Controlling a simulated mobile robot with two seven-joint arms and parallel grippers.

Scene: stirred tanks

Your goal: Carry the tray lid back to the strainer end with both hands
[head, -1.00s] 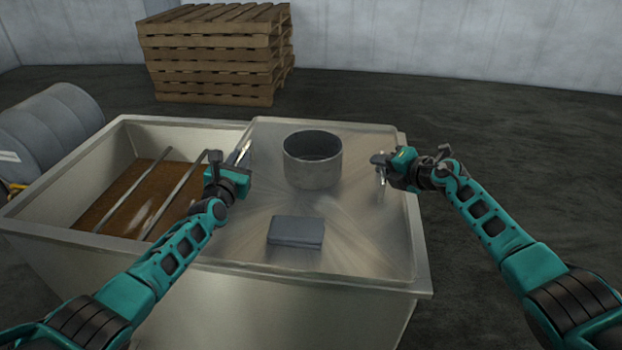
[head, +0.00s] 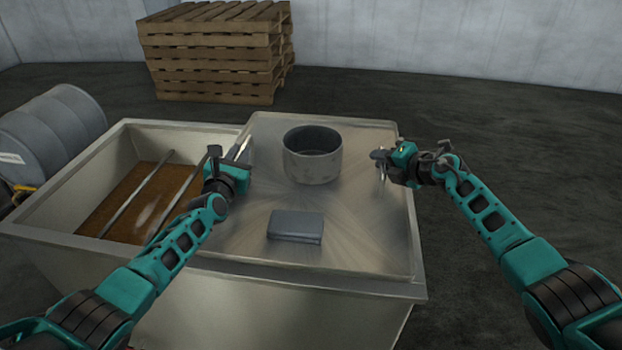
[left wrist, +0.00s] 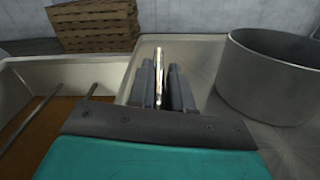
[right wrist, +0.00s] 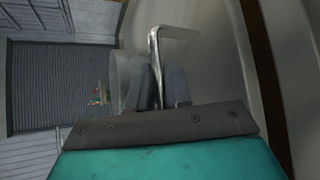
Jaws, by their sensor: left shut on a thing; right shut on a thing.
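The tray lid (head: 365,225) is a broad, flat, pale metal plate over the right part of the steel tank. A round metal collar or pot (head: 312,168) stands on it towards the back, and a grey block (head: 295,226) lies near its front. My left gripper (head: 240,150) is shut on a bar handle (left wrist: 161,72) at the lid's left edge. My right gripper (head: 380,166) is shut on a bent bar handle (right wrist: 154,55) at the right edge. The lid looks roughly level. I cannot tell which end is the strainer end.
The tank's open left part (head: 60,215) holds brown liquid with thin metal rails (head: 135,198) across it. A grey drum (head: 55,125) lies beyond it at the left. Stacked pallets (head: 210,55) stand behind. The floor to the right is clear.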

